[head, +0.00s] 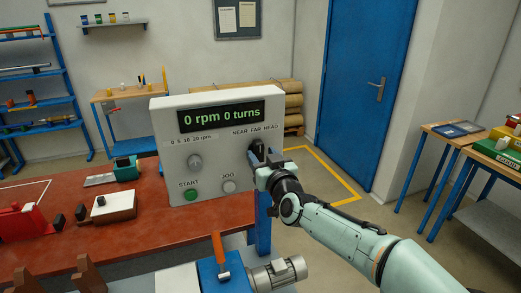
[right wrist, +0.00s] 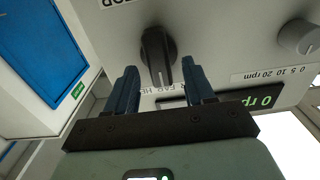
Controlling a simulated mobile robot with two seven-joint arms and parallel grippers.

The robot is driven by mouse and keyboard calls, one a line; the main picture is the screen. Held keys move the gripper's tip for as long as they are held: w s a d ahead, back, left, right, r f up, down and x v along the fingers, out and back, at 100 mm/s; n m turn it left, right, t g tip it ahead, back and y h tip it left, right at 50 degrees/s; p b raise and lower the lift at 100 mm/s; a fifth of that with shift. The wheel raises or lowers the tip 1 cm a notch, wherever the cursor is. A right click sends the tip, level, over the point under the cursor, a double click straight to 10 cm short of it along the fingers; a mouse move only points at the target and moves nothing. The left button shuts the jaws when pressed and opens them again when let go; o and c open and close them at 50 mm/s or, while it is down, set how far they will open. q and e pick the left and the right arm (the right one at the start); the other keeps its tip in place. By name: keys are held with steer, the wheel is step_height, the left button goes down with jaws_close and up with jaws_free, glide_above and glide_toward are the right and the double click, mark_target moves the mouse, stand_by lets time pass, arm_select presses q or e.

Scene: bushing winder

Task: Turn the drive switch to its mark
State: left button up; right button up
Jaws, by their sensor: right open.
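The drive switch is a black knob (right wrist: 158,55) on the face of a light grey control box (head: 180,118), under the words NEAR FAR HEAD. The right wrist view shows the box upside down; a pale line on the knob points toward that lettering, which the fingers partly cover. Which word it points at I cannot tell. My right gripper (right wrist: 159,75) is open, with one blue finger on each side of the knob and a gap on both sides. In the head view my right gripper (head: 263,160) covers part of the switch. My left gripper is not in view.
The box also carries a speed knob (head: 195,161), a green START button (head: 191,195), a JOG button (head: 229,186) and a display (head: 222,116) reading 0 rpm 0 turns. An orange-handled lever (head: 218,250) and a motor (head: 280,273) stand in front. A red bench (head: 150,228) lies left.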

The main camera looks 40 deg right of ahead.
steer(key=shift+x, duration=1)
steer(key=shift+s, duration=0.1)
jaws_close()
